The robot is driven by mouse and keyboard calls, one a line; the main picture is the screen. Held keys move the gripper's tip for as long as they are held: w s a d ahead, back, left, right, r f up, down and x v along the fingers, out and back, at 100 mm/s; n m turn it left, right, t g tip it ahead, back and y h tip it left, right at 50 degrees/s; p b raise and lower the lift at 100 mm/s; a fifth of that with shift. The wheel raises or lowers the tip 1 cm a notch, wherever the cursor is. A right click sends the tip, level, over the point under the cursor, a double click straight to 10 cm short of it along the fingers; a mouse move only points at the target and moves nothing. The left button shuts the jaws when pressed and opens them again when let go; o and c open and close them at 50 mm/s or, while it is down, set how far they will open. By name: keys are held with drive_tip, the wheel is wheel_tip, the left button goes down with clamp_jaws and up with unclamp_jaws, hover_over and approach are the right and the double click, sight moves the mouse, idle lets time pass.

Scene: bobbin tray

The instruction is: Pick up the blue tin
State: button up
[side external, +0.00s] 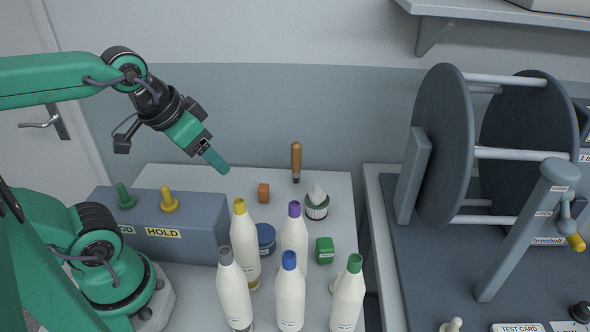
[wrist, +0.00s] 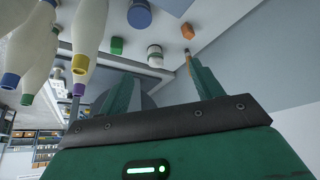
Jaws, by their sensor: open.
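The blue tin (side external: 266,240) is short and round and stands upright on the white table, between the yellow-capped bottle (side external: 244,243) and the purple-capped bottle (side external: 294,236). These bottles hide part of its sides in the side view. In the wrist view the blue tin (wrist: 139,14) shows at the top edge, well away from my fingers. My gripper (side external: 216,161) is in the air above the back left of the table, up and to the left of the tin. In the wrist view my gripper (wrist: 163,88) has its two green fingers apart with nothing between them.
Several bottles, including a blue-capped one (side external: 290,293), crowd the front. An orange block (side external: 263,193), a wooden-handled tool (side external: 296,162), a white and green jar (side external: 316,204) and a green block (side external: 325,250) stand behind or right. A grey HOLD box (side external: 190,222) is left.

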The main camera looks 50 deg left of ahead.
drive_tip(key=shift+o, duration=1.3)
drive_tip(key=g, duration=0.5)
hover_over(262, 234)
wheel_tip(262, 234, down, 14)
drive_tip(key=shift+s+a+f, duration=0.1)
drive_tip(key=shift+a+f, duration=0.05)
drive_tip(key=shift+f, duration=0.05)
drive_tip(key=shift+f+g, duration=0.3)
drive_tip(key=shift+f, duration=0.3)
drive_tip(key=shift+f, duration=0.1)
drive_tip(key=shift+f, duration=1.2)
